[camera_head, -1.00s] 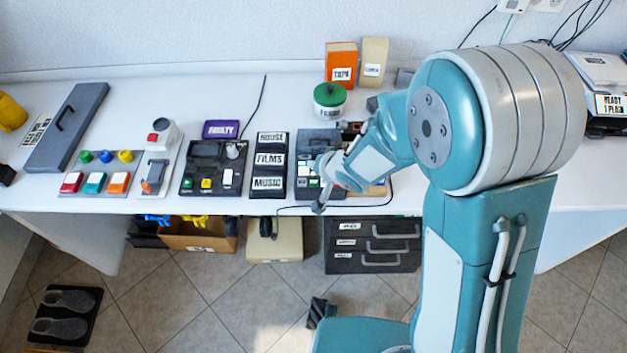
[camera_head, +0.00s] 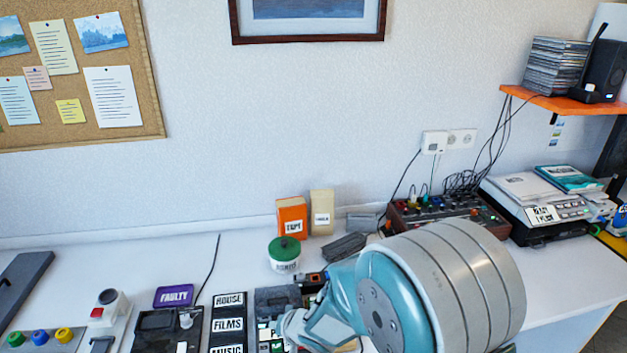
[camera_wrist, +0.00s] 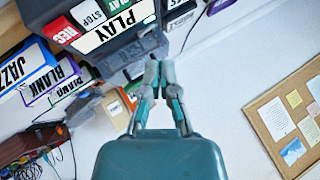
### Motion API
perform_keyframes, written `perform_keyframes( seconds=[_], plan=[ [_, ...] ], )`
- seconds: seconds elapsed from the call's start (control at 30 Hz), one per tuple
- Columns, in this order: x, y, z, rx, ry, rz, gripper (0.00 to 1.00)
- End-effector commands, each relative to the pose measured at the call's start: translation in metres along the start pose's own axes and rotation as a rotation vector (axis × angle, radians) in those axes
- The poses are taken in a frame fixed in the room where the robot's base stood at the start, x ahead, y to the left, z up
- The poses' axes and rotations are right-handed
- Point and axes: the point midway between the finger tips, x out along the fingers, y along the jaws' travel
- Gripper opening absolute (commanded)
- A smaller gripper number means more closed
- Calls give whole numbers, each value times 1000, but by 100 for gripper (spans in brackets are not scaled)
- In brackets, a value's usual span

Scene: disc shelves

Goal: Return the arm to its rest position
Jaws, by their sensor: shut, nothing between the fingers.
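My gripper (camera_wrist: 160,68) is at the centre of the wrist view, with its grey fingers together and nothing between them. A dark device with REC, STOP and PLAY buttons (camera_wrist: 115,40) shows at the top of that view, close beyond the fingertips in the picture. In the head view my teal and grey arm (camera_head: 390,300) fills the lower right middle and is folded over the desk. Its forearm reaches left and down toward a dark device (camera_head: 277,298) with small buttons. The fingertips are not clear in the head view.
The HOUSE, FILMS, MUSIC rack (camera_head: 228,322) and a green-lidded jar (camera_head: 285,255) stand left of my arm. An orange box (camera_head: 292,218) is behind them. A mixer (camera_head: 450,215) and a printer (camera_head: 540,210) stand at the back right. A corkboard (camera_wrist: 285,122) hangs on the wall.

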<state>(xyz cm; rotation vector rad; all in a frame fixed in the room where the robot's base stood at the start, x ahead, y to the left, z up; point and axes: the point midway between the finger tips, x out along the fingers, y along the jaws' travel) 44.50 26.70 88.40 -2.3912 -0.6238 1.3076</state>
Motion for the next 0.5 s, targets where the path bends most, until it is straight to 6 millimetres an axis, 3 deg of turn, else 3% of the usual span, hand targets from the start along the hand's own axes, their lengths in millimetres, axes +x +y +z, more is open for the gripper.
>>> perform_keyframes(
  seconds=[0.17,0.3,0.5],
  plan=[
    [-50,20,-41,-37,88,124,0],
    [-105,43,-67,-62,137,261,0],
    [-186,69,-81,-71,152,426,0]
  ],
)
